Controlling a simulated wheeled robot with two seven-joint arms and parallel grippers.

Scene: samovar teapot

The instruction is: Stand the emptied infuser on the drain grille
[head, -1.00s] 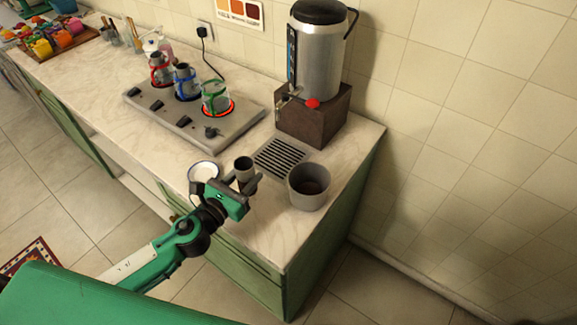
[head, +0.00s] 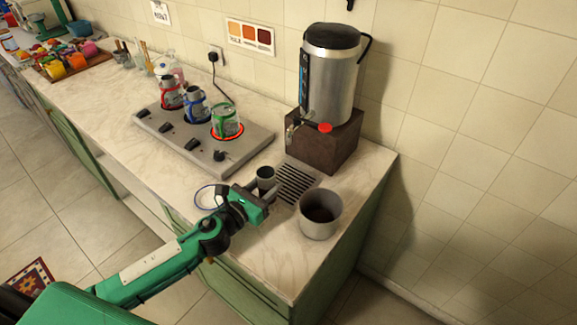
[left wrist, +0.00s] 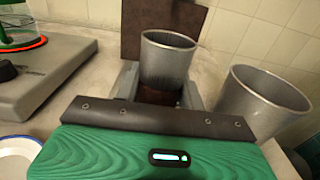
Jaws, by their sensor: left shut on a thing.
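The infuser (head: 265,175) is a small grey metal cup with a dark inside. My left gripper (head: 263,193) is shut on it, and it looks roughly upright. The left wrist view shows the infuser (left wrist: 167,62) between the fingers (left wrist: 160,88), rim up; its floor is hidden. The drain grille (head: 298,182) is a dark slotted plate set in the counter in front of the samovar (head: 331,75). In the head view the infuser appears just left of the grille. I cannot tell its height above the counter. My right gripper is not in view.
A wide grey bin (head: 320,216) with dark contents stands right of the grille; it is close beside my gripper in the left wrist view (left wrist: 262,102). A blue-rimmed white dish (head: 207,197) lies left. The hob (head: 200,140) holds several pots. The counter's front edge is near.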

